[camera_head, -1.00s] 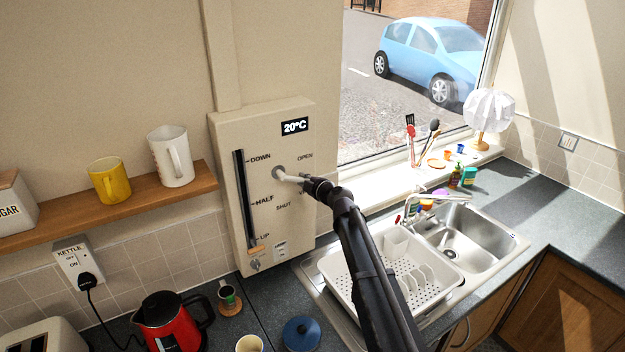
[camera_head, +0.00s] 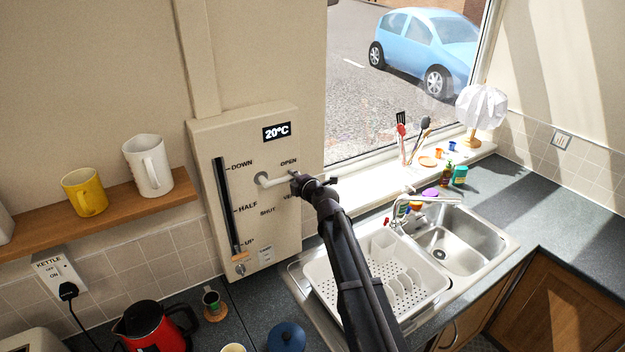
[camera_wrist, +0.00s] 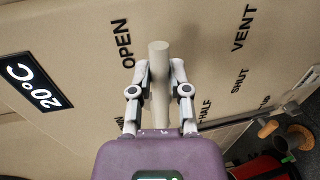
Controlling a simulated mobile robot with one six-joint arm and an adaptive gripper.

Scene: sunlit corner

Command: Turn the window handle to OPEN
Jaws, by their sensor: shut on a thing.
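The window handle (camera_head: 275,180) is a pale lever on a beige wall panel (camera_head: 225,140), pointing right from its round pivot and tilted slightly up. My gripper (camera_head: 296,181) reaches it from the lower right at its free end. In the wrist view my gripper (camera_wrist: 159,75) is shut with a finger on each side of the handle (camera_wrist: 159,90). The handle's tip shows past the fingers, between the OPEN label (camera_wrist: 121,44) and the VENT label (camera_wrist: 243,28), nearer OPEN. In the head view my gripper partly covers VENT (camera_head: 291,196).
A slider (camera_head: 229,205) marked DOWN, HALF and UP and a 20°C display (camera_head: 276,132) share the panel. A shelf (camera_head: 112,200) with mugs is left. The sink (camera_head: 470,238) and dish rack (camera_head: 340,290) are right. A red kettle (camera_head: 150,328) stands below.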

